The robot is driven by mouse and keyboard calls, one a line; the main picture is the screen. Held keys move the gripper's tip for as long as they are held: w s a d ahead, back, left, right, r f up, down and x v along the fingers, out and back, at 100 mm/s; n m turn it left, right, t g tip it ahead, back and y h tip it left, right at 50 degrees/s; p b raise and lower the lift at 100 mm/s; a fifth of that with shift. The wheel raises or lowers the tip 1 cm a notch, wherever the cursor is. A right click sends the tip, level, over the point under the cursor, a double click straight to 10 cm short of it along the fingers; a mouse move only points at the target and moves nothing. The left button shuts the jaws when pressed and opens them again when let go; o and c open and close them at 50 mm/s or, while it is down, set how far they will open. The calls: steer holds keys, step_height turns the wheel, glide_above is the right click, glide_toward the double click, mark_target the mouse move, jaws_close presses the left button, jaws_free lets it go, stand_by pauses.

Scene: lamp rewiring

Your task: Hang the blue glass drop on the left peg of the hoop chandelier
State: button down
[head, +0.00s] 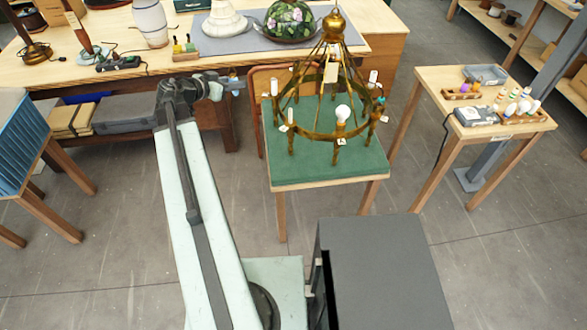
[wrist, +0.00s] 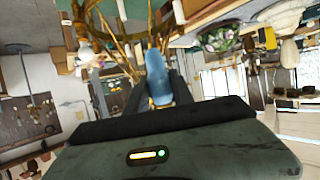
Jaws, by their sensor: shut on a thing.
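The brass hoop chandelier (head: 318,135) stands above a green-topped table, with a bulb and white candle sleeves around its hoop. My gripper (head: 236,85) is just left of the hoop in the head view, apart from it. In the wrist view, my gripper (wrist: 153,92) is shut on the blue glass drop (wrist: 157,78), which points up in the picture between the dark fingers. The chandelier's brass arms (wrist: 125,45) show beyond the drop there. The left peg is too small to make out clearly. I cannot tell whether the drop touches any brass part.
The green-topped table (head: 320,170) sits under the chandelier. A long workbench (head: 390,45) behind holds a floral glass shade (head: 289,20) and a white vase (head: 150,22). A side table (head: 430,85) with bulbs stands at right. Open floor lies between the tables.

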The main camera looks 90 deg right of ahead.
steer(key=shift+s, duration=0.2)
steer(key=s+a+f+m+g+y+b, duration=0.1)
steer(key=s+a+f+b, duration=0.1)
steer(key=s+f+b, duration=0.5)
steer(key=s+a+f+m+g+y+b, duration=0.1)
steer(key=s+f+b, duration=0.7)
steer(key=f+b, duration=0.8)
steer(key=s+a+f+m+g+y+b, duration=0.1)
steer(key=s+a+f+b, duration=0.4)
steer(key=f+b, duration=0.7)
steer(key=s+m+y, duration=0.1)
steer(key=s, duration=0.1)
steer(key=shift+s+a+f+m, duration=0.25)
steer(key=shift+s+m, duration=0.05)
steer(key=shift+s, duration=0.1)
